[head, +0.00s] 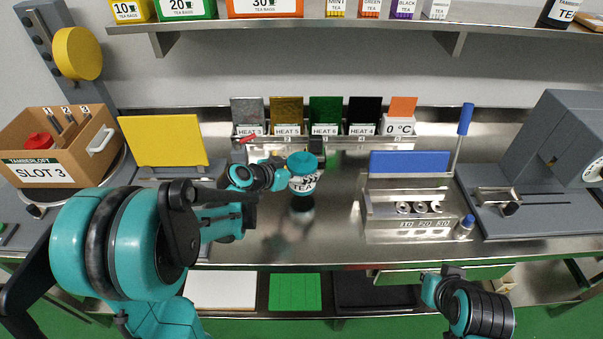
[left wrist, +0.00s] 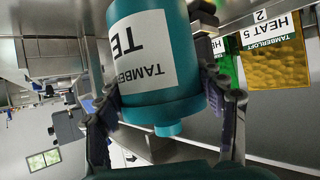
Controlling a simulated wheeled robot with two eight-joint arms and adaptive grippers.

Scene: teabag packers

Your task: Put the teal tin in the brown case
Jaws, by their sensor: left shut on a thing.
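The teal tin (head: 303,184), with a white label and a teal lid, is upright over the middle of the steel counter. My left gripper (head: 285,174) is shut on it from the left. In the left wrist view the tin (left wrist: 155,60) sits between the two fingers of the gripper (left wrist: 170,110), with its label upside down. A dark reflection shows below the tin, which looks raised off the counter. The brown case (head: 88,150), labelled SLOT 3, stands open at the far left with a red-knobbed thing inside. My right gripper (head: 455,271) is low at the front right, its jaws unclear.
A yellow panel (head: 163,141) stands between the case and the tin. Heat packets (head: 287,115) line the back. A steel rack (head: 408,210) with rolls and a blue panel (head: 408,162) stands right of the tin. A grey machine (head: 560,150) is at the far right. A shelf (head: 340,23) runs overhead.

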